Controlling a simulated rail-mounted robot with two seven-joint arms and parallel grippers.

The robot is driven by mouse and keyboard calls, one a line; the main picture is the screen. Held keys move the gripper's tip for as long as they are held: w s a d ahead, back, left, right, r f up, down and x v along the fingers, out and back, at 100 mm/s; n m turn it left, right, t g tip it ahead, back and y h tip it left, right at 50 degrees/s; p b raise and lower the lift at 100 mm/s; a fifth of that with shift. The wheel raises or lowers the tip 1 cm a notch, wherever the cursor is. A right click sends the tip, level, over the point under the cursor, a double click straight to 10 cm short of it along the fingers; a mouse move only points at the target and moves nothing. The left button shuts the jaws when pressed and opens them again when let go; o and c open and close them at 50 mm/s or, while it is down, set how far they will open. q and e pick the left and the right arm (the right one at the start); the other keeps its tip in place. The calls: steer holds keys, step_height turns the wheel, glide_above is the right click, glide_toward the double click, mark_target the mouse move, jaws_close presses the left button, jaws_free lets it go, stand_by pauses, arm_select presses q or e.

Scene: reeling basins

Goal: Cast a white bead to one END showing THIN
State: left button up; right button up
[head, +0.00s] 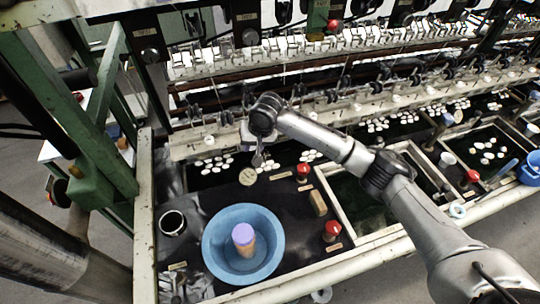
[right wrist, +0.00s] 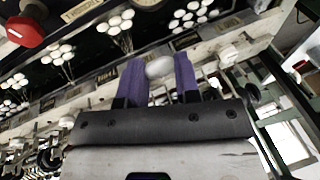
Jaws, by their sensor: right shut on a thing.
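My right gripper (head: 257,160) reaches in from the right and points down over the dark basin at the near left end of the machine. In the right wrist view its two purple fingers (right wrist: 159,78) are shut on a small white oval bead (right wrist: 159,67), held at the fingertips. In the head view I cannot make out the bead at the fingertips. Small dark plates, such as one on the upper frame (head: 250,37), may carry markings, but I cannot read THIN on any of them. My left gripper is not in view.
White oval pieces lie in clusters in the basin (head: 215,163). A blue bowl (head: 215,262) holds a lilac-topped cylinder (head: 243,238). A dark cup (head: 172,222), red knobs (head: 332,230) and a wooden block (head: 318,203) stand nearby. A green post (head: 85,150) rises at left.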

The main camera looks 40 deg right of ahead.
steer(key=w+d+f+m+b, duration=0.1)
steer(key=d+f+b, duration=0.4)
steer(key=f, duration=0.4)
steer(key=w+d+f+m+t+h+b, duration=0.1)
steer(key=d+f+b, duration=0.4)
steer(key=f, duration=0.4)
steer(key=shift+d+f+m+t+b, duration=0.3)
steer(key=shift+d+f+b, duration=0.1)
steer(key=shift+b, duration=0.15)
steer(key=o, duration=0.7)
steer(key=shift+c, duration=0.2)
steer(key=shift+r, duration=0.1)
steer(key=p+v, duration=0.3)
steer(key=v, duration=1)
steer(key=shift+s+a+r+p, duration=0.2)
steer(key=shift+r+p, duration=0.1)
steer(key=shift+p, duration=0.05)
